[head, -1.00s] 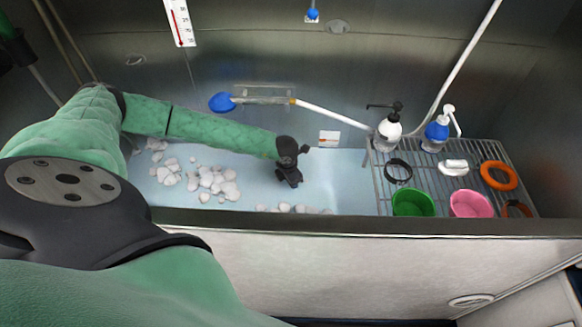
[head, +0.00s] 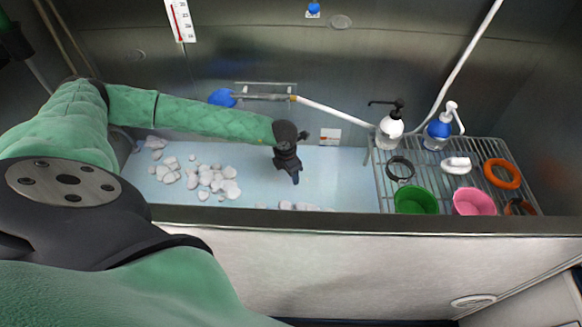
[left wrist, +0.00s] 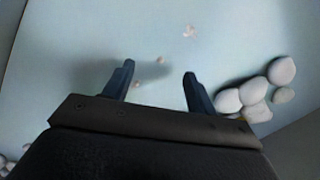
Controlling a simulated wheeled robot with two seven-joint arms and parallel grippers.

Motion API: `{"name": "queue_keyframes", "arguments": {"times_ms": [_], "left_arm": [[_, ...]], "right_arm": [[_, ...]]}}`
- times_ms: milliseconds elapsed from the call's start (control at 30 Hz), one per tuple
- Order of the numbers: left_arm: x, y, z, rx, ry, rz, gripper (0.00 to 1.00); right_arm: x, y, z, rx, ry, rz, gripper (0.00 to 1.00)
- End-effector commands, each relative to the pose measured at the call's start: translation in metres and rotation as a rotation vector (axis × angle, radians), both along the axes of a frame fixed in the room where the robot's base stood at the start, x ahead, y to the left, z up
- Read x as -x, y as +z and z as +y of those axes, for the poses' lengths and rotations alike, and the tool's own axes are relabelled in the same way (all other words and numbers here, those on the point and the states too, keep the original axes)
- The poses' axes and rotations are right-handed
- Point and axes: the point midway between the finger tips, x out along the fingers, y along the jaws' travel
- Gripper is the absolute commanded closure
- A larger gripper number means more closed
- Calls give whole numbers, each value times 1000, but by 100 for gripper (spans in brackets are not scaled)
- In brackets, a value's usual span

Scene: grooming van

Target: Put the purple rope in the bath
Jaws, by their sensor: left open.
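No purple rope shows in either view. The bath has a pale blue floor (head: 345,185), seen from above in the head view. My left gripper (head: 294,180) hangs over the middle of the bath, pointing down. In the left wrist view its two fingers (left wrist: 159,73) are apart with nothing held between them, above the bath floor (left wrist: 90,40). A few tiny pale bits lie on the floor near and beyond the fingers. My right gripper is in neither view.
White pebble-like lumps (head: 203,177) lie in the bath's left part and along its front wall (head: 400,221). At right, a wire rack (head: 383,190) holds a green bowl (head: 414,200), pink bowl (head: 474,202), orange ring (head: 502,173) and pump bottles (head: 391,132).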

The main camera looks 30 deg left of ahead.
Motion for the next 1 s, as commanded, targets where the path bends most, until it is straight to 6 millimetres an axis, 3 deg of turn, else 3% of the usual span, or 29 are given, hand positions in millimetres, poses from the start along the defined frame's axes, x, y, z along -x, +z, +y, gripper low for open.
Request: {"name": "queue_keyframes", "arguments": {"times_ms": [300,567,1000], "left_arm": [[5,42,2,1,-1,-2,43],[7,62,2,0,-1,0,43],[7,64,2,0,-1,0,43]], "right_arm": [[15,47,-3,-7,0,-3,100],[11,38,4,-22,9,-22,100],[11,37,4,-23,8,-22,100]]}}
